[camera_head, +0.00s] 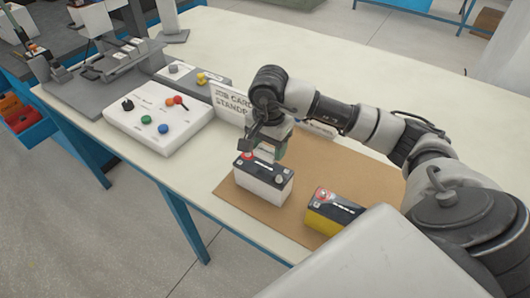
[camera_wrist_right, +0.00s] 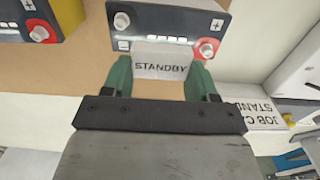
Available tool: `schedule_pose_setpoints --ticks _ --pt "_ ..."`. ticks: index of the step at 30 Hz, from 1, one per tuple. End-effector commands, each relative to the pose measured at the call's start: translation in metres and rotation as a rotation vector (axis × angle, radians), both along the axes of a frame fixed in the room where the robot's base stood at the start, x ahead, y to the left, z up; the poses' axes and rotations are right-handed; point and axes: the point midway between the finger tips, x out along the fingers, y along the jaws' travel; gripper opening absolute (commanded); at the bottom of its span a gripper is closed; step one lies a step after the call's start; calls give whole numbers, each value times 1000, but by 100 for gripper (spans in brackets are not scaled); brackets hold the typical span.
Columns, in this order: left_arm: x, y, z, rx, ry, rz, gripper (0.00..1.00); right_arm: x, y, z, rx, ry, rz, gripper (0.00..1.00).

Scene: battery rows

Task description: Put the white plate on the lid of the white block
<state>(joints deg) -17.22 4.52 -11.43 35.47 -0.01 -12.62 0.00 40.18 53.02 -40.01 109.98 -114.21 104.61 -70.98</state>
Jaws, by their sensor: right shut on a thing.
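The white plate (camera_wrist_right: 162,66), marked STANDBY, is held between the green fingers of my right gripper (camera_wrist_right: 160,78). The white block (camera_head: 262,184) is a battery with a white body and a dark lid (camera_head: 250,163). It stands upright on a brown mat. In the head view my right gripper (camera_head: 268,146) is just above the lid and hides part of it; the plate is not clearly seen there. In the right wrist view the plate overlaps the near edge of the lid (camera_wrist_right: 160,18); I cannot tell if they touch. My left gripper is not in view.
A yellow battery with a dark lid (camera_head: 322,219) stands to the right on the brown mat (camera_head: 300,165). A white card stand (camera_head: 231,101) is behind the white block. A white button box (camera_head: 160,120) is at left. The far table (camera_head: 320,60) is clear.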

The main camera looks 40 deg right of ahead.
Motion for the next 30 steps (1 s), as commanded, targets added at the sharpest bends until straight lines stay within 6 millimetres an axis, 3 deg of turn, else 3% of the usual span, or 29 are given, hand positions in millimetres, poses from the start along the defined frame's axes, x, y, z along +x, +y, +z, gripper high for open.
schedule_pose_setpoints --ticks 5,13,25,26,27,30 --pt "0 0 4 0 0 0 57 9 4 -10 0 2 1 36" --pt "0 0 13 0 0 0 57 8 4 -44 -1 3 1 36" --pt "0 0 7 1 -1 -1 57 8 4 -51 -1 0 2 36" --pt "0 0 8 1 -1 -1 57 8 4 -50 -1 0 2 61" --pt "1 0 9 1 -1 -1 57 8 4 -49 -1 0 2 68" --pt "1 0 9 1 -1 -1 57 8 4 -49 -1 0 2 69"
